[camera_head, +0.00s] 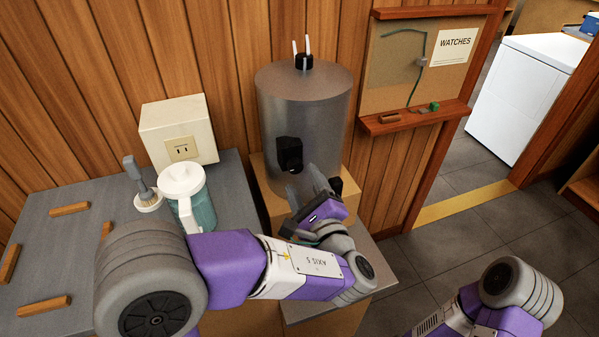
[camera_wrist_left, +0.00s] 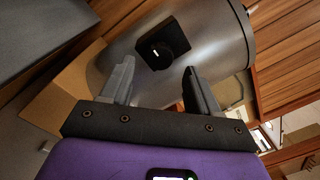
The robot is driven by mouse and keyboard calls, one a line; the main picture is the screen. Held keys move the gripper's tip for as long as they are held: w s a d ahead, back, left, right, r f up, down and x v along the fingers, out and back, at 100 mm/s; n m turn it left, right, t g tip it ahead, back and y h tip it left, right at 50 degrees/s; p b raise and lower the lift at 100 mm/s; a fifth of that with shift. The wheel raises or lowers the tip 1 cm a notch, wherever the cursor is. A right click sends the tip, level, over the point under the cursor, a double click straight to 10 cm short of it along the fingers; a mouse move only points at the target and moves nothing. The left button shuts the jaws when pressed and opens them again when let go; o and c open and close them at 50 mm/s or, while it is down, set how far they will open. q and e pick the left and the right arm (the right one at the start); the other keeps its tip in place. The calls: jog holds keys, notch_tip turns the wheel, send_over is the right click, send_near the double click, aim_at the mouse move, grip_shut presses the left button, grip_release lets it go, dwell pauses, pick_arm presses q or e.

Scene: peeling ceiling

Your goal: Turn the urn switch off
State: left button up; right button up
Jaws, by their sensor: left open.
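The urn (camera_head: 318,125) is a grey metal cylinder standing on a light wooden block (camera_head: 262,187) against the wood wall. Its switch (camera_head: 289,154) is a black square plate with a round knob, low on the urn's front. In the left wrist view the switch (camera_wrist_left: 165,50) shows a short white mark on the knob. My left gripper (camera_head: 309,188) is open, just below and to the right of the switch in the head view. In the left wrist view its fingertips (camera_wrist_left: 158,70) point toward the knob with a gap and hold nothing. My right gripper is out of view.
A teal jug with white lid (camera_head: 184,186), a brush (camera_head: 140,180) and a cream outlet box (camera_head: 178,130) stand left on the grey counter (camera_head: 60,235), with several small wood strips. A ledge (camera_head: 415,118) holds small items on the right. Grey floor is open beyond.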

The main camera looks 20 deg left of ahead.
pick_arm(q)
jog(key=v, duration=0.3)
jog(key=shift+s+d, duration=0.2)
jog(key=shift+s, duration=0.15)
